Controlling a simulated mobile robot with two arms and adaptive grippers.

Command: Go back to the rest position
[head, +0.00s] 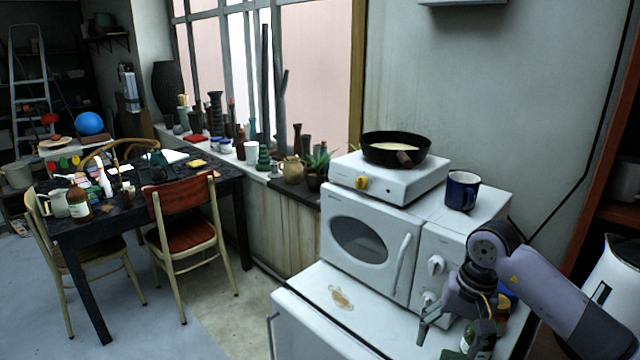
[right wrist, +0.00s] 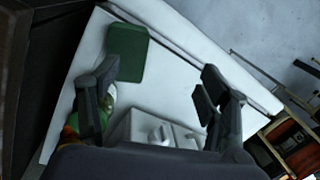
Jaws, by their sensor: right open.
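My right gripper (head: 450,335) is at the lower right of the head view, in front of the right side of the white microwave (head: 365,238). Its fingers are spread, with nothing held between them. In the right wrist view the open gripper (right wrist: 158,85) is above a white surface, with a green flat-looking object (right wrist: 127,52) beyond the left finger. A green and white item is partly hidden behind that finger. In the head view a dark bottle-like item (head: 484,340) is partly hidden behind the gripper. My left gripper is not in view.
The microwave stands on a white cabinet (head: 300,300). On it are a hotplate (head: 375,185) with a black pan (head: 395,148) and a blue mug (head: 462,190). A white kettle-like object (head: 615,285) stands at the right edge. A cluttered table (head: 75,235) and chairs are at left.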

